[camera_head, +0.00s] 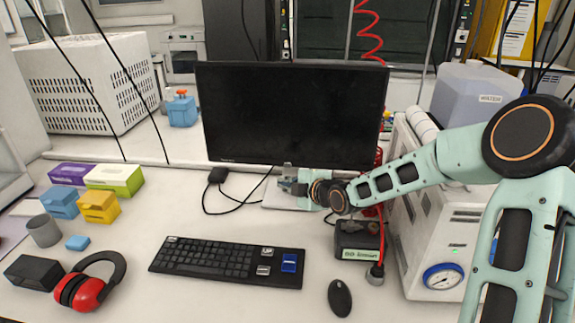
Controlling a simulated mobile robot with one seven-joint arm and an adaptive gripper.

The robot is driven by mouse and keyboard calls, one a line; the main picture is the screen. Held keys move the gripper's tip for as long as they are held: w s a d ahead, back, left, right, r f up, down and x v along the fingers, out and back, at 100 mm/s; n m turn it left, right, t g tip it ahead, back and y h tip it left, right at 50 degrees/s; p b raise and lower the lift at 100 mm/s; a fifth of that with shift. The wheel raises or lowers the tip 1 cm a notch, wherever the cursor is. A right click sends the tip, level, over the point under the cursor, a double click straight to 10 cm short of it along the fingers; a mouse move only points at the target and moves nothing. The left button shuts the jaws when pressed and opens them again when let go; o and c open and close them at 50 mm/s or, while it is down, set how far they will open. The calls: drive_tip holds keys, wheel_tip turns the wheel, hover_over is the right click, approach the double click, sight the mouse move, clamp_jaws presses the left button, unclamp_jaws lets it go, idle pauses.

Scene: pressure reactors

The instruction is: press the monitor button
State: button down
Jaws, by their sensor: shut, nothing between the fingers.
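The monitor (290,110) stands at the back of the desk, with its screen dark. Its button cannot be made out; part of the lower bezel is behind my gripper. My gripper (284,186) is shut and empty, pointing left just below the middle of the monitor's lower edge, in front of the stand. I cannot tell whether it touches the monitor. The monitor's pale base (272,200) shows partly beneath it.
A black keyboard (225,262) and mouse (340,297) lie in front. A white device with a gauge (443,276) stands right, near a dark box with a green label (358,240). Red earmuffs (85,290) and small boxes (98,207) lie left. Cables (230,213) run below the monitor.

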sight(288, 165)
drive_tip(key=w, duration=0.6)
drive_tip(key=shift+d+p, duration=0.15)
drive_tip(key=shift+p, duration=0.2)
drive_tip(key=shift+w, duration=0.2)
idle(0.9)
drive_tip(key=shift+w, duration=0.25)
drive_tip(key=shift+w, duration=0.4)
idle(0.6)
drive_tip(key=shift+s, duration=0.15)
drive_tip(key=shift+s+b, duration=0.6)
drive_tip(key=shift+s, duration=0.05)
